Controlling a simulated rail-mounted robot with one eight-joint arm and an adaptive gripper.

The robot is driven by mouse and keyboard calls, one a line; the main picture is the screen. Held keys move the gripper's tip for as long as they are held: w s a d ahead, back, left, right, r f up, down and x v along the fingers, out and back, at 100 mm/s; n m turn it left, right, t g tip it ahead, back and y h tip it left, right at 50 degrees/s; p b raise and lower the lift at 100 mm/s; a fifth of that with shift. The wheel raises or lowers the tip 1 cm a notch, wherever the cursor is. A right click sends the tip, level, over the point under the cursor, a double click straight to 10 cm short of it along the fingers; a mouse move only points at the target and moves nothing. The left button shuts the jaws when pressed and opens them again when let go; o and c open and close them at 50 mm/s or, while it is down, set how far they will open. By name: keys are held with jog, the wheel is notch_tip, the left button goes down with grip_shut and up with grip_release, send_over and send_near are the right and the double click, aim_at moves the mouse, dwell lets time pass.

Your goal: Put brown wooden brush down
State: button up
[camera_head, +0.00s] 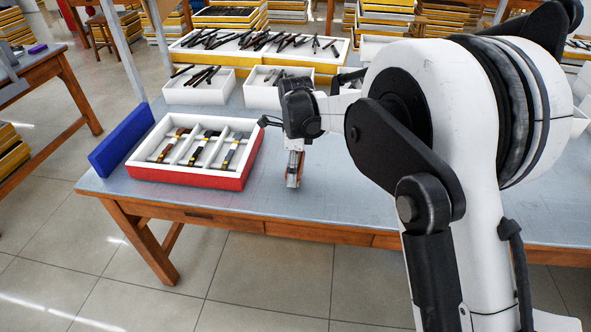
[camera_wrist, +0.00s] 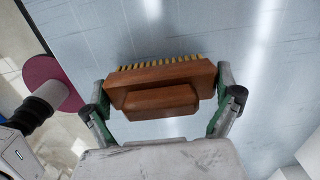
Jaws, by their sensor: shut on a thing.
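The brown wooden brush (camera_wrist: 165,88) has a raised wooden grip on its back and a row of yellow bristles along its far edge. In the wrist view my gripper (camera_wrist: 165,95) is shut on it, with one finger at each end of the wooden body. In the head view my gripper (camera_head: 293,180) points down over the table right of the red and white tray, with a little of the brush showing between the fingers. I cannot tell whether the brush touches the table (camera_head: 345,200).
The red and white tray (camera_head: 190,178) holds several eyeglass pieces in compartments. A blue panel (camera_head: 122,138) stands at its left. White bins (camera_head: 198,92) and a long tray of dark frames stand behind. The table right of the gripper, towards the front edge, is clear.

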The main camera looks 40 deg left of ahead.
jog(key=shift+f, duration=0.65)
jog(key=shift+f, duration=0.1)
jog(key=o, duration=0.7)
notch_tip(320, 180, up, 12)
jog(key=shift+r+p, duration=0.1)
jog(key=shift+p, duration=0.6)
